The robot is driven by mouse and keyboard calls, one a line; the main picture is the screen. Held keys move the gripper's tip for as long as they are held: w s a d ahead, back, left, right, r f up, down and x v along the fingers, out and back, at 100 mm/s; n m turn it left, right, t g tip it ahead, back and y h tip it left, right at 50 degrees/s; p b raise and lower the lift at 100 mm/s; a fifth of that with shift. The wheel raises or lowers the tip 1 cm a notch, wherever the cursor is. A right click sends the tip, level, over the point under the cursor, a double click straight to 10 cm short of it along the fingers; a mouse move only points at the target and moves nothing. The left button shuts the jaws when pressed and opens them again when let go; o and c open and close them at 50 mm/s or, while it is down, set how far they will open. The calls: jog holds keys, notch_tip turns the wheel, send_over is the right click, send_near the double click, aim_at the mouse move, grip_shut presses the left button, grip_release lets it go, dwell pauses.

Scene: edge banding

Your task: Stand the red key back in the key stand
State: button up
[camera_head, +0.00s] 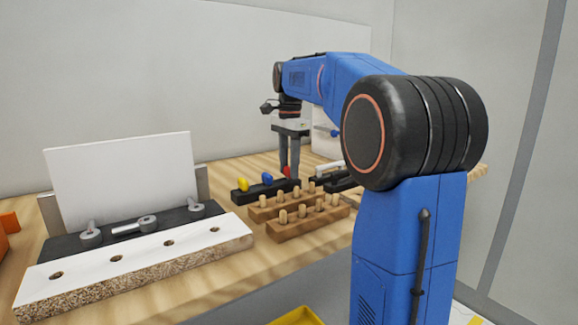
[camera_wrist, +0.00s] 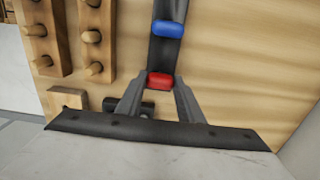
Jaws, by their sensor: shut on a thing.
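The red key (camera_head: 287,171) is between the fingertips of my gripper (camera_head: 289,175), which points straight down at the right end of the black key stand (camera_head: 265,191). The wrist view shows the red key (camera_wrist: 160,80) pinched between both fingers, in line with the stand (camera_wrist: 162,55). The key's lower part is hidden, so I cannot tell whether it is seated in the stand or just above it. The blue key (camera_head: 267,178) and the yellow key (camera_head: 243,184) stand upright in the stand, left of the red one.
Two wooden racks with pegs (camera_head: 307,222) lie in front of the stand. A black holder (camera_head: 342,184) is to its right. At the left is a drilled white-topped board (camera_head: 140,262) with a white panel (camera_head: 122,180) behind it. Bare table lies behind the stand.

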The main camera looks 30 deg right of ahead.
jog(key=o, duration=1.1)
jog(key=shift+r, duration=2.5)
jog(key=shift+a, duration=0.1)
